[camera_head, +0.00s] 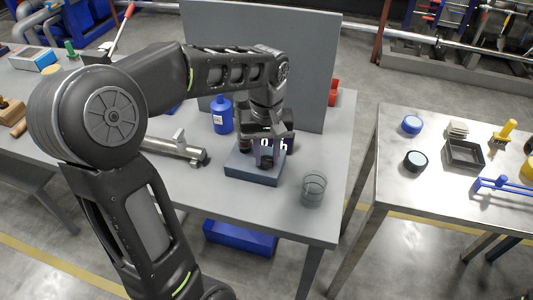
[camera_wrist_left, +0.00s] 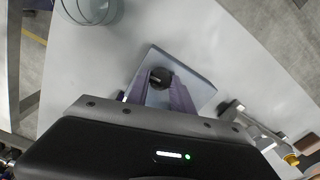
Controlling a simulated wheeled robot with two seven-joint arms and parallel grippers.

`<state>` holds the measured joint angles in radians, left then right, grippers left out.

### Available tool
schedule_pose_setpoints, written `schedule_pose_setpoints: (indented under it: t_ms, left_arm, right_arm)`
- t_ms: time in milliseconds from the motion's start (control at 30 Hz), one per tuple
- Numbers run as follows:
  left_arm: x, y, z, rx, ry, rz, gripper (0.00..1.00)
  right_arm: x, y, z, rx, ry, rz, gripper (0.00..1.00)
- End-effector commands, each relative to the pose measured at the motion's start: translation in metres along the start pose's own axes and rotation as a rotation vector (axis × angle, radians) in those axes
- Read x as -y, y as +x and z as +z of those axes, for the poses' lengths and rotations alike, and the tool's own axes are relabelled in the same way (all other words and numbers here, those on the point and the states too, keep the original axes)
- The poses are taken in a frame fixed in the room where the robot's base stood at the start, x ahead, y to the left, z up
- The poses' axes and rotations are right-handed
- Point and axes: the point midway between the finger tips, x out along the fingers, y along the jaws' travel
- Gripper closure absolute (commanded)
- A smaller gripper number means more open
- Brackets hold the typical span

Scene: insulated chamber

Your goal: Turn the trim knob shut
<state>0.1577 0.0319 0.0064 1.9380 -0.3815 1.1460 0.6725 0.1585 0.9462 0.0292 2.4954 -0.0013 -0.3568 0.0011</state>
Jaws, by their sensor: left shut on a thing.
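The trim knob (camera_head: 266,162) is a small dark round knob on a blue-grey block (camera_head: 250,179) lying on the grey table. My left gripper (camera_head: 270,149) points down over the block with its fingers at the knob. In the left wrist view the knob (camera_wrist_left: 160,77) sits between the tips of the purple fingers, and my left gripper (camera_wrist_left: 161,84) is shut on it. The block (camera_wrist_left: 203,91) shows around the fingers there. Which way the knob is turned cannot be told. My right gripper is in neither view.
A glass beaker (camera_head: 314,188) stands right of the block. A blue bottle (camera_head: 221,115) and a metal tube fitting (camera_head: 176,149) are to the left. A grey upright panel (camera_head: 300,60) rises behind. A second table (camera_head: 400,190) with small parts stands at right, across a gap.

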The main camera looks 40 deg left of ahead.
Motion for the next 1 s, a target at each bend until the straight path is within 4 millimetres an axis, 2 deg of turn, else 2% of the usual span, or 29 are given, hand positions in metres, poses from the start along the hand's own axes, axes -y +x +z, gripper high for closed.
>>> schedule_pose_setpoints:
  t_ms: [233, 633, 667, 900, 1000]
  left_arm:
    - [-0.0004, -0.0004, 0.0001, 0.0, 0.079, 0.0, 1.0]
    - [-0.0004, -0.0003, -0.0001, -0.001, 0.09, 0.0, 1.0]
    - [-0.0004, -0.0003, -0.0001, -0.001, 0.09, 0.0, 0.7]
    - [-0.0003, -0.0002, -0.0001, -0.001, 0.088, 0.0, 0.5]
    - [-0.0003, -0.0002, -0.0001, -0.001, 0.088, 0.0, 0.5]
  right_arm:
    - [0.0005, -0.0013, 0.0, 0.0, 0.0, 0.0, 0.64]
    - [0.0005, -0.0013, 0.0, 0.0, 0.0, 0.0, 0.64]
    - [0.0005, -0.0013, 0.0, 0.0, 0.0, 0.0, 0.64]
    - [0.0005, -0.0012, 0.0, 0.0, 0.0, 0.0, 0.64]
    - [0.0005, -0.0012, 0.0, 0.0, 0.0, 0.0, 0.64]
